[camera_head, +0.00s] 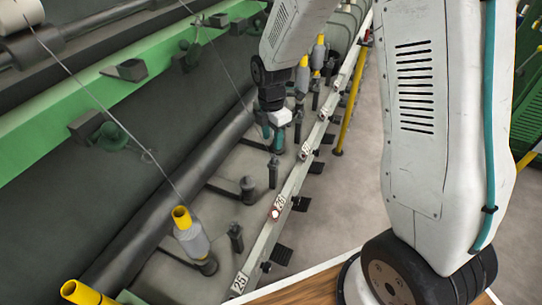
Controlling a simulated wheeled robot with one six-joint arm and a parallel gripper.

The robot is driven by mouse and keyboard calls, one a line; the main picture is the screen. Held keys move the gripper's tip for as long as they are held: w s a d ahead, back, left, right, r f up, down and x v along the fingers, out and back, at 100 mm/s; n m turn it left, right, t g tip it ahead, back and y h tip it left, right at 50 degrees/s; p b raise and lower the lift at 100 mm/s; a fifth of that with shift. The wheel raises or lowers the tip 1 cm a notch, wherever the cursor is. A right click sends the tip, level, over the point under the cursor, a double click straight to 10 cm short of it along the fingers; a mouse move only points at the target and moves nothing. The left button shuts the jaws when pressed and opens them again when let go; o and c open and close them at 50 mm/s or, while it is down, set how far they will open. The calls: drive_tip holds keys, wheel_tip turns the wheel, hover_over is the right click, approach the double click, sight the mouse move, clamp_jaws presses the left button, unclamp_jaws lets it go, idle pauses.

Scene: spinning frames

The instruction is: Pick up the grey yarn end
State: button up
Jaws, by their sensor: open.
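My gripper (272,138) hangs at the end of my arm above the spindle row, near the middle of the view. Its teal fingers point down, open, over a dark upright spindle (273,172). A thin grey yarn (222,67) runs from the top edge down and right, towards my gripper's left side. Its lower end is too fine to make out, and I cannot tell whether it touches the fingers. Another thin yarn (97,105) runs from the white roll (20,14) at top left to a yellow-topped grey bobbin (190,232).
The spinning frame's green beam (70,105) and dark roller (165,190) run diagonally on the left. Numbered plates, including one marked 26 (279,206), line the pale rail. More yellow-topped bobbins (303,75) stand behind my gripper. Bare floor (350,190) lies right of the rail.

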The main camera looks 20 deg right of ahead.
sight(273, 156)
drive_tip(key=shift+w+n, duration=0.35)
drive_tip(key=shift+n, duration=0.65)
drive_tip(key=shift+f, duration=0.3)
drive_tip(key=f, duration=0.7)
drive_tip(key=shift+s+d, duration=0.1)
drive_tip(key=shift+d, duration=0.2)
drive_tip(key=c, duration=0.8)
